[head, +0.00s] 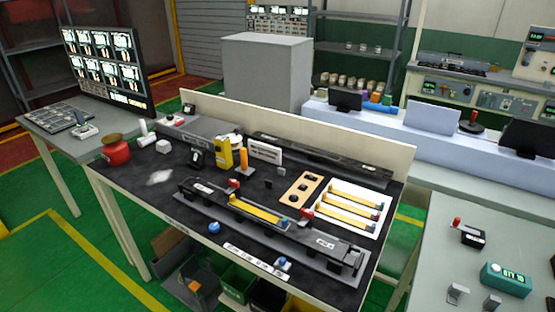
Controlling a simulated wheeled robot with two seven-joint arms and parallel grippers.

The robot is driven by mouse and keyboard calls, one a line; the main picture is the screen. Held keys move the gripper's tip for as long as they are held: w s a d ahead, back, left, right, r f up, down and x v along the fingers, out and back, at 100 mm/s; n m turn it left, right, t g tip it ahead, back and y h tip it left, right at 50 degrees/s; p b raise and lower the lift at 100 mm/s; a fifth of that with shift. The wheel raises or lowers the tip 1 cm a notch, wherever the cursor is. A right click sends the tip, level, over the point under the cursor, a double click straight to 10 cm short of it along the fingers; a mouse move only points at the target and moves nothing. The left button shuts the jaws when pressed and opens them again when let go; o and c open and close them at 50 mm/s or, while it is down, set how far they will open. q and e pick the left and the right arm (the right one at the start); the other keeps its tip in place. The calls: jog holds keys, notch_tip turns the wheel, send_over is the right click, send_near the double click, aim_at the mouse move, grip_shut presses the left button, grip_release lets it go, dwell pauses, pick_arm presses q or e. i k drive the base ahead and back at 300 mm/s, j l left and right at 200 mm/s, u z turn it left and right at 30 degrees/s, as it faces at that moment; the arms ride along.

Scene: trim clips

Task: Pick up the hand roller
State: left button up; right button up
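Neither of my grippers is in view. I cannot say for certain which item is the hand roller. An upright orange handle (243,160) stands on the dark workbench (150,178) just right of a yellow device (223,153), and it may be the roller. Its lower end is too small to make out. A small blue and white item (282,264) sits at the bench's front edge. A long black trim part (335,242) lies across the front of the bench with a yellow strip (255,210) on it.
A white tray (382,190) with yellow strips and a tan board (294,196) lie on the right side of the bench. A red pot (117,153) stands at its left end. A low cream panel (330,140) runs along the back. Bins sit underneath.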

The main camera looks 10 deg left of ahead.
aim_at(244, 169)
jog(key=i+j+z, duration=0.15)
jog(key=j+z, duration=0.15)
jog(key=j, duration=0.25)
jog(key=i+j+z, duration=0.1)
jog(key=j+z, duration=0.15)
jog(key=j, duration=0.3)
jog(key=j+z, duration=0.3)
jog(key=j, duration=0.25)
